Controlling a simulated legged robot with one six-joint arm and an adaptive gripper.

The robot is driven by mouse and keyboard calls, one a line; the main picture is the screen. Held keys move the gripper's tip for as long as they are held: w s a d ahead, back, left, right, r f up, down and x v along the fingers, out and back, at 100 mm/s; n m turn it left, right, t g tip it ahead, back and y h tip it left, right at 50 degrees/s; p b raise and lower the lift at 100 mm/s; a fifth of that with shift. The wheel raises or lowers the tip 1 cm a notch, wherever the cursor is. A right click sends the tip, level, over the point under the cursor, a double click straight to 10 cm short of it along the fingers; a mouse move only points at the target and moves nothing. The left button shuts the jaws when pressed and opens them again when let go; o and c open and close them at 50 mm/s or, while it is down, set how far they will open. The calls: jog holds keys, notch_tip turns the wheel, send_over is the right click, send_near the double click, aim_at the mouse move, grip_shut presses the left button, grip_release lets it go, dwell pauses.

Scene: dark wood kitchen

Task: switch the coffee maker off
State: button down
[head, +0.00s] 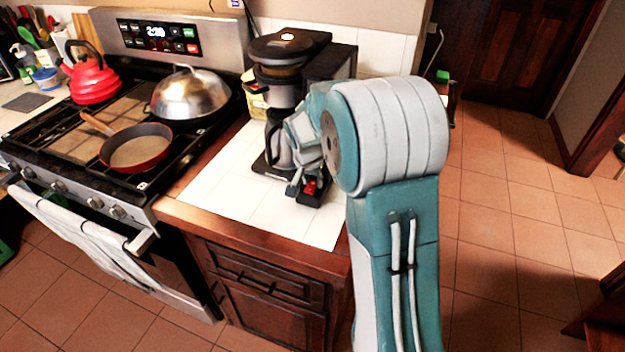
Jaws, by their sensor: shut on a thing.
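The coffee maker (285,48) is black and upright on the white-tiled counter, with its glass-and-dark carafe (277,140) under the brewing head. A small red switch (310,187) shows low at the front right, at the dark base. My gripper (303,188) is down at this spot, its fingers closed at the red switch. My arm and wrist hide the right side of the coffee maker and part of its base. The exact contact between fingers and switch is too small to make out.
The stove (75,125) to the left holds a red kettle (92,80), a frying pan (137,150) and a domed metal lid (190,92). The white tile counter (235,195) left of my gripper is clear. Open tiled floor (520,220) lies to the right.

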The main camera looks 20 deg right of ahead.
jog(key=shift+s+f, duration=0.15)
jog(key=shift+c, duration=2)
grip_release()
jog(key=shift+a, duration=0.1)
jog(key=shift+r, duration=0.2)
jog(key=shift+r, duration=0.4)
jog(key=v, duration=1.1)
jog(key=shift+a, duration=0.1)
